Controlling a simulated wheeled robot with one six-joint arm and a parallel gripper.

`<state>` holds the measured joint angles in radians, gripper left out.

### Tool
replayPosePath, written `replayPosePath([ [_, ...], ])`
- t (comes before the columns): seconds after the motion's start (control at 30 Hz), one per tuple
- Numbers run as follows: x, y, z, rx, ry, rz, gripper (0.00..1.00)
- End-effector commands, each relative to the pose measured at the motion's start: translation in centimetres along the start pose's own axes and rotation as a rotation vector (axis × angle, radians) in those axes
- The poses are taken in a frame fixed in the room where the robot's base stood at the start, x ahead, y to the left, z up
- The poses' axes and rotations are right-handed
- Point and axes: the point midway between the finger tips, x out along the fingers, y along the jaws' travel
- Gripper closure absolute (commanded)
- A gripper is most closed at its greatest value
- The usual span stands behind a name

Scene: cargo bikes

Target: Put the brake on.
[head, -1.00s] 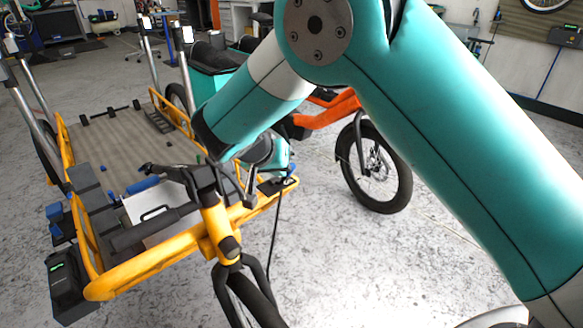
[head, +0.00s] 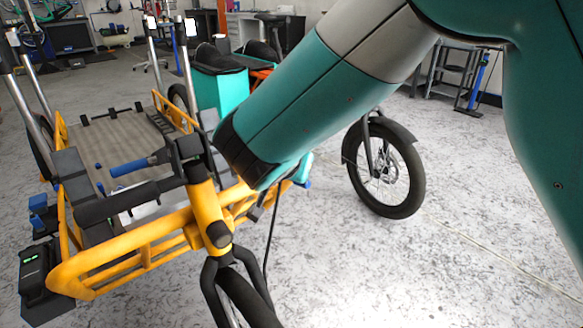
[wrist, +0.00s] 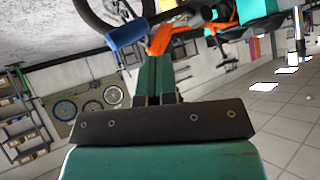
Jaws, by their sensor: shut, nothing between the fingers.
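The yellow cargo bike (head: 150,246) stands at the left in the head view, with its handlebar and fork toward me. My gripper (wrist: 157,62) is shut and empty, with no clear contact with the grip. In the head view my arm hides most of my gripper and the lever's base.
An orange bike with a teal box (head: 220,88) stands behind, its front wheel (head: 384,168) right of my arm. The floor at the right is open.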

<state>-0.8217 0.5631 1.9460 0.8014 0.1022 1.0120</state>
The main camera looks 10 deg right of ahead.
Motion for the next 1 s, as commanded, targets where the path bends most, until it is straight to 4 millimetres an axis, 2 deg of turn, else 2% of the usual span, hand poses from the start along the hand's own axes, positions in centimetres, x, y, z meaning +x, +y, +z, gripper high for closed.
replayPosePath([
  [0.2,0.2,-0.8,-0.6,-0.001,0.000,0.000,1.00],
  [0.63,-0.1,-1.2,-0.8,-0.001,0.000,0.000,1.00],
  [0.87,-2.8,-3.3,-1.9,0.006,0.001,0.008,1.00],
  [1.0,-6.0,-2.5,-1.0,0.005,0.001,0.008,1.00],
])
